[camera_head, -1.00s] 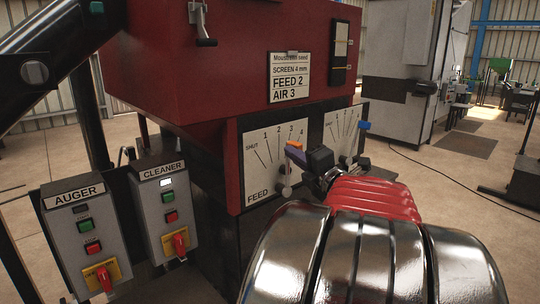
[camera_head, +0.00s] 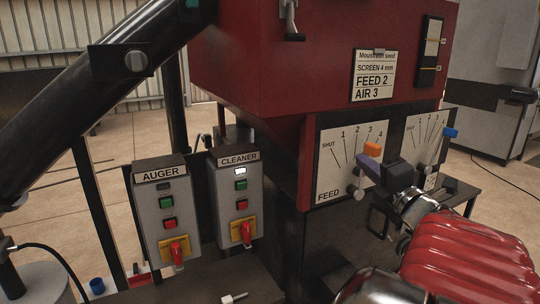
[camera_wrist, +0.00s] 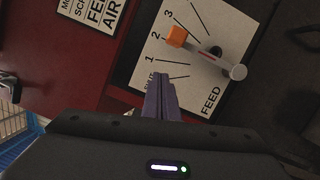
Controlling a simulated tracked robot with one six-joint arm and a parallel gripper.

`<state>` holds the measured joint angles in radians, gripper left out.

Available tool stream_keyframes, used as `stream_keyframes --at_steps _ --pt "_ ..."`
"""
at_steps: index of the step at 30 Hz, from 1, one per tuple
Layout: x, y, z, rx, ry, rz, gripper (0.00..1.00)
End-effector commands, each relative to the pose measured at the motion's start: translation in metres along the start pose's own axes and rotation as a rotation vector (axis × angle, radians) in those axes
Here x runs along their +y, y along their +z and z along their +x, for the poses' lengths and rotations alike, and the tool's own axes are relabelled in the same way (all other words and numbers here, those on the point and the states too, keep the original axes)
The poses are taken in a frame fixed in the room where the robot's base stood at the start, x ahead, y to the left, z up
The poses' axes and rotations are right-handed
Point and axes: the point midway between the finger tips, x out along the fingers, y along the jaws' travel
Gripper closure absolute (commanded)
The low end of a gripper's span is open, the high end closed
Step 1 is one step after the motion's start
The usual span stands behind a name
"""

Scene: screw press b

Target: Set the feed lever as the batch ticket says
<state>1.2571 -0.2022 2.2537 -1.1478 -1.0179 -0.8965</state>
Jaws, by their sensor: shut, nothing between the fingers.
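The batch ticket (camera_head: 374,76) on the red housing reads FEED 2, AIR 3. The feed dial (camera_head: 332,160) is a white plate marked SHUT, 1, 2, 3, 4. Its lever has an orange knob (camera_head: 373,149) and a grey end (camera_head: 359,194). In the wrist view the orange knob (camera_wrist: 176,36) lies beside the 2, on the side towards 3; its exact setting is hard to tell. My gripper (camera_head: 364,168) is shut and empty, its purple fingers just below the knob. In the wrist view the fingertips (camera_wrist: 160,77) are apart from the knob, on the SHUT side.
A second dial (camera_head: 420,133) with a blue-knobbed lever (camera_head: 450,133) stands right of the feed dial. The AUGER box (camera_head: 163,210) and CLEANER box (camera_head: 236,200), with buttons and red switches, stand at the left. A dark stand (camera_head: 455,188) is behind my arm.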

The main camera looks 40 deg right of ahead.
Motion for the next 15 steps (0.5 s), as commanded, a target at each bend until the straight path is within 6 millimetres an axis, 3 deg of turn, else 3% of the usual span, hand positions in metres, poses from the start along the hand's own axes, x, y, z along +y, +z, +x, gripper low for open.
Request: stream_keyframes --at_steps 15 --pt "0.005 0.001 -0.062 -0.001 0.000 -0.003 1.00"
